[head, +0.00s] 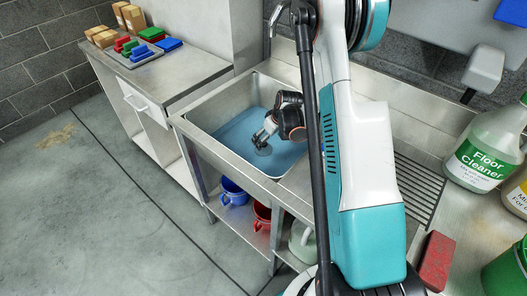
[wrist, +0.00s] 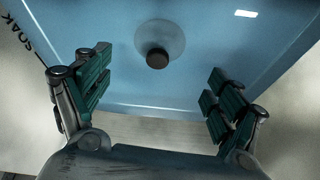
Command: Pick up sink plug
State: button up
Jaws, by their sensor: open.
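The sink plug shows in the wrist view as a dark round knob (wrist: 157,59) on a pale, see-through disc (wrist: 168,34), on or in the blue area of the sink. In the head view, the plug's grey disc (head: 264,150) lies just below my fingertips. My gripper (head: 265,137) reaches down into the sink. In the wrist view, my gripper (wrist: 160,90) is open, with its green-padded fingers wide apart and nothing between them. The plug lies ahead of the fingers, roughly centred between them. I cannot tell the exact height gap.
The metal sink (head: 187,125) has raised walls around the blue area (head: 235,130). A cleaner bottle (head: 485,150) and a red block (head: 436,260) stand on the right counter. Coloured blocks (head: 145,50) sit on the left bench. Blue (head: 233,192) and red mugs (head: 262,214) are below.

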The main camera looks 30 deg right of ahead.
jog(key=b+x, duration=0.3)
jog(key=x, duration=0.4)
jog(key=shift+w+d+f, duration=0.1)
jog(key=shift+w+f, duration=0.1)
jog(key=shift+r, duration=0.1)
jog(key=c, duration=1.2)
